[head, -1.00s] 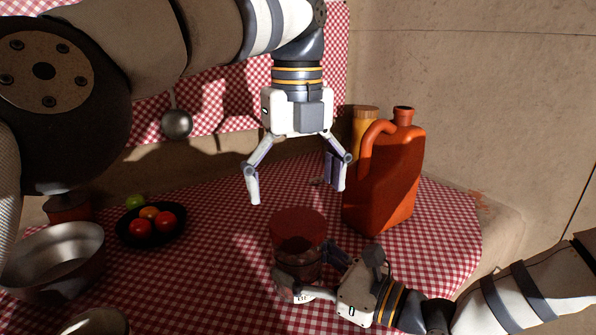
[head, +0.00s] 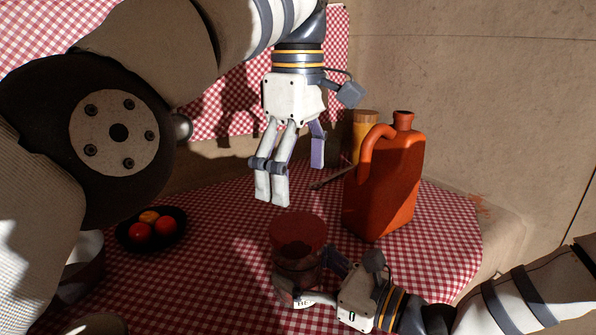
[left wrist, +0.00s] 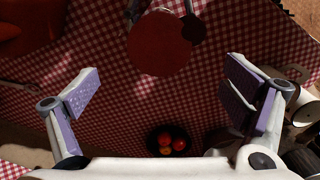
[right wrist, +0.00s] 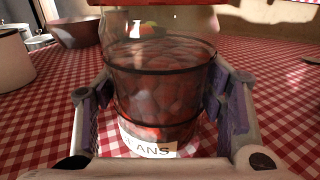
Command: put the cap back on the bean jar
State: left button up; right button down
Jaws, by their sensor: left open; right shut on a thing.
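The bean jar (head: 300,272) is a clear glass jar of dark red beans standing on the checked cloth, its white label partly showing in the right wrist view (right wrist: 150,148). The red round cap (head: 298,228) is at the jar's top; from above it shows as a red disc in the left wrist view (left wrist: 160,44). Whether it is seated or just resting, I cannot tell. My right gripper (head: 310,277) is shut around the jar's body, one finger on each side. My left gripper (head: 294,183) is open and empty, pointing down above the cap, clear of it.
An orange jug (head: 385,185) stands right of the jar, with a yellow wooden-topped container (head: 364,135) behind it. A dark plate (head: 180,236) of fruit lies to the left. A metal basin (head: 85,265) is partly hidden by my left arm. Cloth between plate and jar is clear.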

aim_at(298, 227)
pick_arm(q)
jog(key=n, duration=0.3)
jog(key=shift+r+n, duration=0.1)
jog(key=shift+n, duration=0.3)
jog(key=shift+f, duration=4)
jog(key=shift+c, duration=0.5)
